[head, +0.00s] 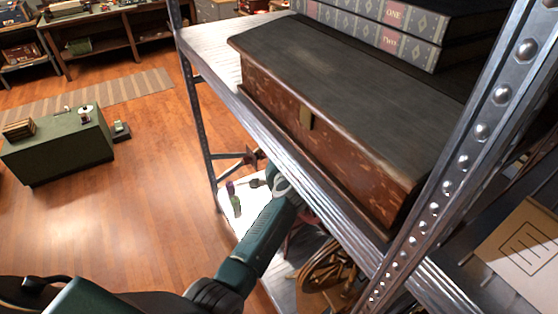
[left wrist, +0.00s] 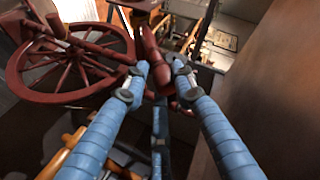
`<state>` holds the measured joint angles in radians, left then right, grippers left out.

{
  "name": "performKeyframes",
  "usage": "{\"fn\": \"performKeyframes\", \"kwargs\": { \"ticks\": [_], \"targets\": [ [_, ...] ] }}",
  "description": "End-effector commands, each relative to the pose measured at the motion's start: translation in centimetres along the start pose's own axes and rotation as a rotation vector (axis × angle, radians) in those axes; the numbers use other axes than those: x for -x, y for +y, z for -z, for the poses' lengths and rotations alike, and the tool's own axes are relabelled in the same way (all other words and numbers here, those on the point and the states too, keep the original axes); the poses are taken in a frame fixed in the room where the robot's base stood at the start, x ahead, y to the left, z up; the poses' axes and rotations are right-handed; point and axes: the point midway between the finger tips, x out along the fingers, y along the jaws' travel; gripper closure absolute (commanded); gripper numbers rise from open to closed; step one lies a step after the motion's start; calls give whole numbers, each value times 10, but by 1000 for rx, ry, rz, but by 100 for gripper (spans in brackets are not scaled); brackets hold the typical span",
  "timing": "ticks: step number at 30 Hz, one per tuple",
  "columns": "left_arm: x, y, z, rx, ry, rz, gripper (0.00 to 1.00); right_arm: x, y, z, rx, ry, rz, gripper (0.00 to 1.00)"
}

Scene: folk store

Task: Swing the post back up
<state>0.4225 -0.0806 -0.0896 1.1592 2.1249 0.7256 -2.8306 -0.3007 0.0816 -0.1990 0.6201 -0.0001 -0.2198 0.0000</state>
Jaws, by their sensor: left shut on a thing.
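A dark red turned post (left wrist: 152,52) stands slightly tilted in the left wrist view, between the blue fingers of my left gripper (left wrist: 160,78). The gripper is shut on this post. A dark red spoked wheel (left wrist: 72,62) is at the left, close beside the gripper. In the head view my left arm reaches under a metal shelf, and the shelf hides the fingers and most of the post. My right gripper is not in view.
A large wooden box (head: 330,125) and stacked books (head: 400,30) sit on the metal shelf (head: 215,65) above my left arm. A brown wooden wheel (head: 330,275) is on the level below. A green cabinet (head: 65,150) stands on the open wooden floor at left.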

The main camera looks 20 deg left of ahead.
Motion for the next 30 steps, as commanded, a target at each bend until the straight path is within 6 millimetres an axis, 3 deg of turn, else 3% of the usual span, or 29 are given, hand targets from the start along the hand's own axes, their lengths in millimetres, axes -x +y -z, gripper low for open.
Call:
{"fn": "performKeyframes", "kwargs": {
  "ticks": [5,18,19,21,30],
  "targets": [
    [-4,-9,-1,28,-51,-55,100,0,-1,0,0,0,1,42],
    [-4,-8,0,37,-68,-88,100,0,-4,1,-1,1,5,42],
    [-4,-8,0,37,-68,-88,72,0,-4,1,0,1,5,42],
    [-4,-8,1,36,-67,-87,61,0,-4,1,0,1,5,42],
    [-3,-10,5,36,-59,-83,61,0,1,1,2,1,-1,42]
  ]
}}
